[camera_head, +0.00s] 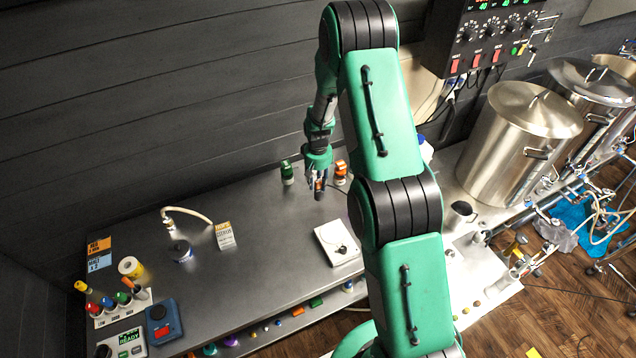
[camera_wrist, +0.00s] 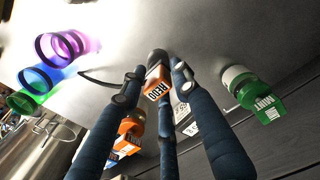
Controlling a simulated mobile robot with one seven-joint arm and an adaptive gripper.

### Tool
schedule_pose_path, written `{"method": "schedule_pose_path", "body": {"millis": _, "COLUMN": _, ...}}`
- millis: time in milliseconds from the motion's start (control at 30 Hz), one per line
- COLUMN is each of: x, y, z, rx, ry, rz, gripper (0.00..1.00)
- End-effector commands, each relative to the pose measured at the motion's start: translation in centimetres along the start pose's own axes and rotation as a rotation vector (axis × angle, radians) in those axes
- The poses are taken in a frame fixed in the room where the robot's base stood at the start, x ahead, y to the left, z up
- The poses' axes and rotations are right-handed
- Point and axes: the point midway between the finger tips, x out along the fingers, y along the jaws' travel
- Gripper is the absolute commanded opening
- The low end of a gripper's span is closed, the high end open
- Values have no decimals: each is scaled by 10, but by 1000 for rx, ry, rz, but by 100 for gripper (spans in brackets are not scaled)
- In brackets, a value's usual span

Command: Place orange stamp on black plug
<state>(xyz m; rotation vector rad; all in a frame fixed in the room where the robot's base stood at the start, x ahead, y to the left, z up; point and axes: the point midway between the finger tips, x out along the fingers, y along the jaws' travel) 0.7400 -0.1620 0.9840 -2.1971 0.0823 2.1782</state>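An orange block with "REDO" lettering (camera_wrist: 157,82) lies between the fingers of my gripper (camera_wrist: 158,88) in the wrist view. A dark round piece (camera_wrist: 157,57) shows just beyond it; I cannot tell whether it is the black plug or part of the stamp. The block is a small orange spot in the head view (camera_head: 319,184), at my gripper (camera_head: 318,190), low over the bench. The fingers are around the block, but whether they grip it is unclear. Another orange stamp (camera_head: 341,168) stands just right of my gripper; it also shows in the wrist view (camera_wrist: 131,124).
A green stamp (camera_head: 287,172) stands left of my gripper. A white pad with a small dark object (camera_head: 330,241) lies in front of it. The bench (camera_head: 270,240) has clear room left of the pad.

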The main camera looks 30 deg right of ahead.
Motion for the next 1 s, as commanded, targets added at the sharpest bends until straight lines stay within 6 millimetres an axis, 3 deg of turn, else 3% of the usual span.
{"method": "schedule_pose_path", "body": {"millis": 567, "x": -8, "y": 0, "z": 0, "rx": 0, "ry": 1, "rz": 0, "gripper": 40}}
{"method": "schedule_pose_path", "body": {"millis": 1000, "x": -54, "y": 0, "z": -1, "rx": 0, "ry": 2, "rz": 0, "gripper": 40}}
